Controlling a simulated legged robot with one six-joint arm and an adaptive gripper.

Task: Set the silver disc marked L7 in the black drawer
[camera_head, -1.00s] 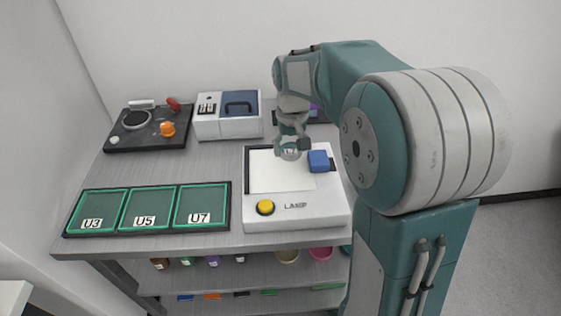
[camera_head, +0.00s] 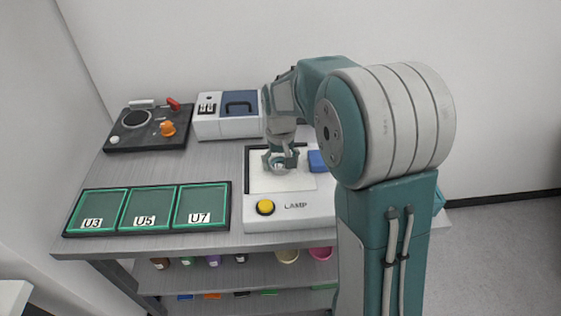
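The silver disc (camera_head: 280,167) shows small and partly hidden between the fingers of my gripper (camera_head: 281,161), over the pale plate of the white lamp unit (camera_head: 296,213). Its mark cannot be read now. My gripper points down and appears shut on the disc; I cannot tell whether the disc touches the plate. I cannot make out a black drawer for certain; my arm covers the back right of the bench.
A blue block (camera_head: 317,160) is close right of my gripper. A yellow button (camera_head: 265,207) is on the lamp unit. A black tray (camera_head: 147,233) marked U3, U5 and U7 lies left. A white-blue box (camera_head: 228,126) and black panel (camera_head: 118,143) stand behind.

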